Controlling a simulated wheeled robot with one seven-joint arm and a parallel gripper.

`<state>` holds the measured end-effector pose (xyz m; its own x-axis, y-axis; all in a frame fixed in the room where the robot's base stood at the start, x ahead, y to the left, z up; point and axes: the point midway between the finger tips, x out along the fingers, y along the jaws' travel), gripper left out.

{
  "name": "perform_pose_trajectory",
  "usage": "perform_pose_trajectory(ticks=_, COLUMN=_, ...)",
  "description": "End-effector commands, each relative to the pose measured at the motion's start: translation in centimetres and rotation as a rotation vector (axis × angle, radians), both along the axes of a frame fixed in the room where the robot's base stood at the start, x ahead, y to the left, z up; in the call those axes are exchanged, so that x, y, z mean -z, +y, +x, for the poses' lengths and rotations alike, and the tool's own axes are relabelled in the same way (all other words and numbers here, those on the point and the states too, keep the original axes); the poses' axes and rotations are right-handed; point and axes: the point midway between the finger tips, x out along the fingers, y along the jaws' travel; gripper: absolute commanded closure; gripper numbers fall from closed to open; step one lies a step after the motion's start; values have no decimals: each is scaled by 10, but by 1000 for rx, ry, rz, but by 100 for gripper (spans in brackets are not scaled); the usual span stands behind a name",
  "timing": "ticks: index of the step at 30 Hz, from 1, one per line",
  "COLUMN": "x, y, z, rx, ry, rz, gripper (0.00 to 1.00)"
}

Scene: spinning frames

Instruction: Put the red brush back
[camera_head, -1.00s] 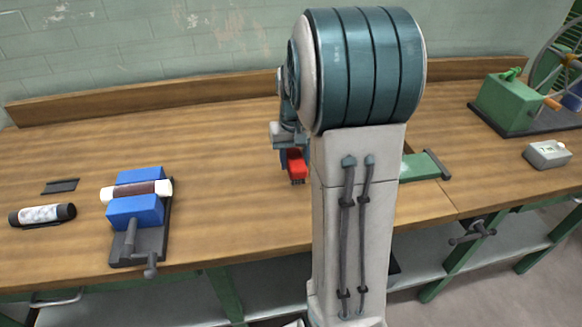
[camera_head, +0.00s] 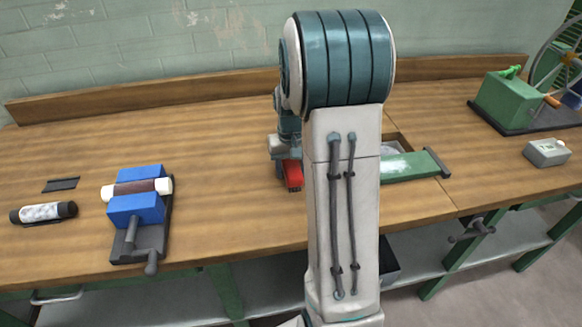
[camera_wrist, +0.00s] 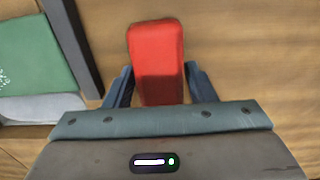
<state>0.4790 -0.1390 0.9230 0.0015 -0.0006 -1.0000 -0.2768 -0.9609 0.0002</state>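The red brush (camera_wrist: 156,55) is between the two fingers of my gripper (camera_wrist: 159,72) in the wrist view, with a finger against each side. In the head view the red brush (camera_head: 293,174) shows under my gripper (camera_head: 284,158), low over the wooden bench. My arm hides part of it on the right. I cannot tell whether its underside touches the bench.
A green-lidded box (camera_head: 412,165) set in the bench is right of my arm, partly hidden. A blue vise (camera_head: 138,206) holding a roller and a dark cylinder (camera_head: 43,213) are at left. A green crank machine (camera_head: 506,100) and grey box (camera_head: 546,153) are at right.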

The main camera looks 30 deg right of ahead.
Motion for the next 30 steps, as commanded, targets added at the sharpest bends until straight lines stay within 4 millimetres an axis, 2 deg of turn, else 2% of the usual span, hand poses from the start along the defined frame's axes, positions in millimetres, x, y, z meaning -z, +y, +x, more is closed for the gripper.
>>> perform_pose_trajectory(ticks=9, x=-1, y=0, z=0, rx=0, ry=0, rz=0, gripper=38)
perform_pose_trajectory(ticks=14, x=-12, y=0, z=1, rx=0, ry=-3, rz=-1, gripper=38)
perform_pose_trajectory(ticks=24, x=-84, y=0, z=1, rx=-1, ry=-5, rz=-1, gripper=38)
perform_pose_trajectory(ticks=30, x=-114, y=0, z=1, rx=-1, ry=-2, rz=-1, gripper=38)
